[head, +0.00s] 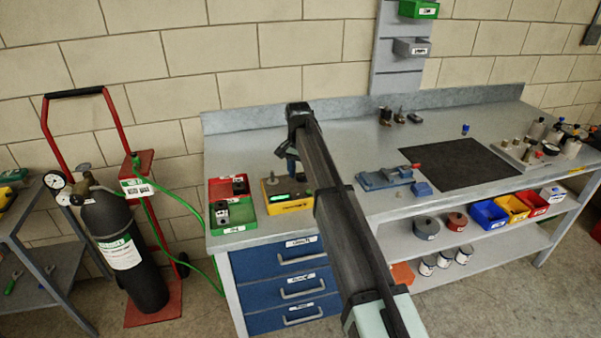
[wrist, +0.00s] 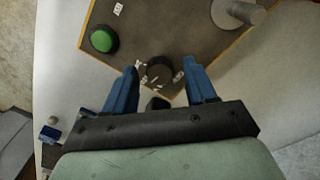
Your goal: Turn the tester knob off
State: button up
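The tester (head: 290,205) is a yellow-edged box with a lit green strip, at the left end of the bench in the head view. In the wrist view its dark top face (wrist: 160,28) carries the black round knob (wrist: 158,73) with small white marks beside it. My gripper (wrist: 162,72) is open, its two blue fingers apart with the knob showing between their tips and a gap on each side. I cannot tell how far above the knob the tips are. The head view shows my gripper (head: 287,158) over the tester; the knob is not clear there.
The tester also has a green button (wrist: 103,39) and a grey post (wrist: 238,12). A red-and-green tray (head: 232,228) stands left of it. A blue vise (head: 385,179) and a black mat (head: 460,165) lie to the right. A gas cylinder cart (head: 155,310) stands left of the bench.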

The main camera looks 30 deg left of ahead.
jog(key=c, duration=1)
jog(key=shift+n, duration=0.4)
jog(key=n, duration=0.4)
jog(key=shift+n, duration=0.3)
jog(key=n, duration=0.4)
jog(key=shift+n, duration=0.3)
jog(key=n, duration=0.5)
jog(key=shift+n, duration=2.5)
jog(key=shift+y, duration=0.3)
